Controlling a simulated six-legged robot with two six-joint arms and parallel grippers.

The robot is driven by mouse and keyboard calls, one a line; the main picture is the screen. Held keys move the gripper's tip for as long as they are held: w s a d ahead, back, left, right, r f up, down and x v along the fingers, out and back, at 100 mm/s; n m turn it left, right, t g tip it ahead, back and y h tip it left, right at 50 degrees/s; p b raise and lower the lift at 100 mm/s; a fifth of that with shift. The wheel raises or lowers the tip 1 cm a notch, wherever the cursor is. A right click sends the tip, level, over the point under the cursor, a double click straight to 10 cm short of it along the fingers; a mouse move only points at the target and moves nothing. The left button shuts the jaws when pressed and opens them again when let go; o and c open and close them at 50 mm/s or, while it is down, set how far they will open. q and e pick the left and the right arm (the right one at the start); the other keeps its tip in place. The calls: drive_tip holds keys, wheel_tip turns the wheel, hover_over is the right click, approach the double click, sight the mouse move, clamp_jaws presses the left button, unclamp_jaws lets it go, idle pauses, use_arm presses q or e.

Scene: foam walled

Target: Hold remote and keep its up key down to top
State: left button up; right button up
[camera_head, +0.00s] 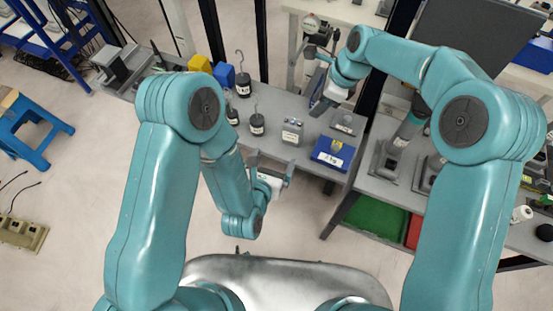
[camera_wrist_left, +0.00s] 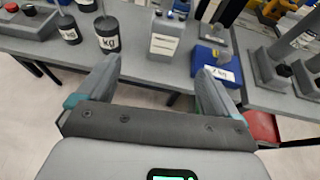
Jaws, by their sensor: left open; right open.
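A small grey box (camera_head: 292,131) with a pale label and small coloured parts on top stands upright near the table's front edge. It also shows in the left wrist view (camera_wrist_left: 165,36), ahead of the fingers; I cannot tell for sure that it is the remote. My left gripper (camera_head: 272,166) is open and empty, just in front of the table edge and apart from the box. Its two spread fingers show in the left wrist view (camera_wrist_left: 155,88). My right gripper (camera_head: 320,98) is open over the table's back right part, and its fingers are hard to make out.
Black hooked weights (camera_head: 257,124) stand left of the box. A blue labelled block (camera_head: 332,153) sits to its right, near the table corner. Yellow (camera_head: 200,63) and blue blocks stand at the back left. A second grey table (camera_head: 390,160) with grey fixtures is at the right.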

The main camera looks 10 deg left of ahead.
sight(291, 133)
use_arm(q)
drive_tip(key=shift+h, duration=0.3)
drive_tip(key=x, duration=1.6)
drive_tip(key=shift+d, duration=0.25)
use_arm(e)
drive_tip(key=shift+a, duration=0.15)
use_arm(q)
drive_tip(key=shift+w, duration=0.1)
drive_tip(key=c, duration=1.1)
drive_tip(key=shift+c, duration=0.2)
use_arm(e)
clamp_jaws()
